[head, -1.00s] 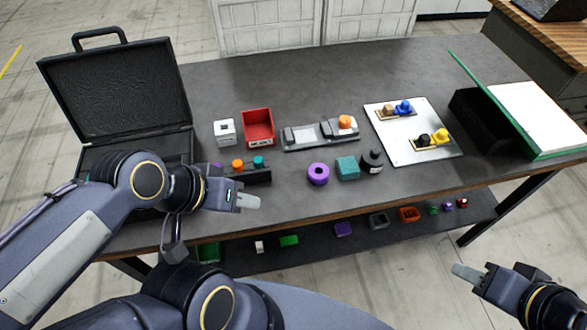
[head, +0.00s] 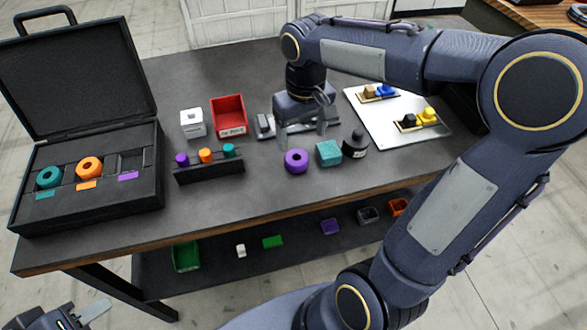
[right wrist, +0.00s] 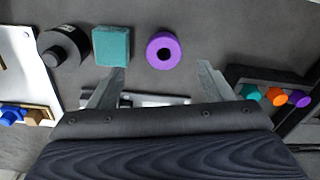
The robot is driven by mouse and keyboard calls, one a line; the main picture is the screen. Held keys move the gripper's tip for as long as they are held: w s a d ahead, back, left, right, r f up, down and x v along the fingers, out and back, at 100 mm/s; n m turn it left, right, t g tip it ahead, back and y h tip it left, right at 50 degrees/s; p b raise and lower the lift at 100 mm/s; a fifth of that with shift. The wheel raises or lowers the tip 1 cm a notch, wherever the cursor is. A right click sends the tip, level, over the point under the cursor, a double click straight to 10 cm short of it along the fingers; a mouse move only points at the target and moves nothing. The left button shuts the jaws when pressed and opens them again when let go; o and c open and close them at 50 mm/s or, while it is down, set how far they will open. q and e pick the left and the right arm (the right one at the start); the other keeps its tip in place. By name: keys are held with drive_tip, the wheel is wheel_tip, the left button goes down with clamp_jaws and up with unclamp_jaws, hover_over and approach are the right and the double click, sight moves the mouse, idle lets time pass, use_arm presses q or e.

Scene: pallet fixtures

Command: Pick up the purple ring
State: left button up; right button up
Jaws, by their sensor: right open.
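The purple ring (head: 296,161) lies flat on the dark table, left of a teal block (head: 328,153). In the right wrist view the ring (right wrist: 163,51) is beyond the fingertips, between their lines and nearer the middle. My right gripper (head: 302,137) is open and empty, pointing down above the table just behind the ring; its two fingers also show in the right wrist view (right wrist: 160,75). My left gripper (head: 85,315) is at the bottom left, low in front of the table; its jaw state is unclear.
A peg rack (head: 208,172) is to the left. An open black case (head: 90,205) holds teal and orange rings. A red bin (head: 229,116) and a white board (head: 433,132) are further back.

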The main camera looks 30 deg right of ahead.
sight(296, 157)
drive_tip(key=shift+w+f, duration=0.4)
drive_tip(key=shift+f, duration=0.6)
drive_tip(key=f, duration=0.6)
drive_tip(key=shift+w+a+f, duration=0.15)
drive_tip(key=shift+a+f, duration=0.15)
drive_tip(key=c, duration=1.1)
drive_tip(key=shift+c, duration=0.2)
drive_tip(key=shift+r, duration=0.2)
